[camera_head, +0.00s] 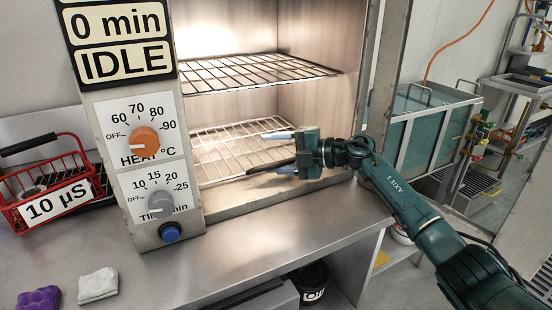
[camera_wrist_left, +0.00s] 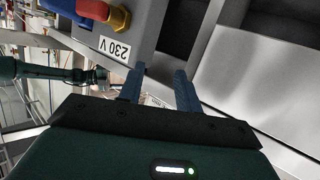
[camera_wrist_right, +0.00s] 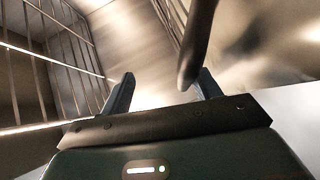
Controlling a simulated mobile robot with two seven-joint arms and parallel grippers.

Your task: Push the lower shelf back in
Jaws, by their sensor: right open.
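The lower shelf (camera_head: 222,150) is a wire rack inside the open steel cabinet. Its front lies near the cabinet's front edge. My right gripper (camera_head: 266,152) is open at the shelf's right front part, fingers pointing left. A dark rod (camera_head: 262,167) lies by its lower finger; it also shows in the right wrist view (camera_wrist_right: 198,40) near the right finger. I cannot tell what it belongs to or whether it touches. The upper shelf (camera_head: 255,70) is a similar rack. My left gripper shows only in the left wrist view (camera_wrist_left: 159,70), open and empty.
A control panel (camera_head: 140,130) with two knobs stands left of the opening. The open door (camera_head: 382,80) stands at the right. A red basket (camera_head: 45,185) and two cloths, purple (camera_head: 38,298) and white (camera_head: 98,285), are on the counter (camera_head: 250,250). Its front middle is clear.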

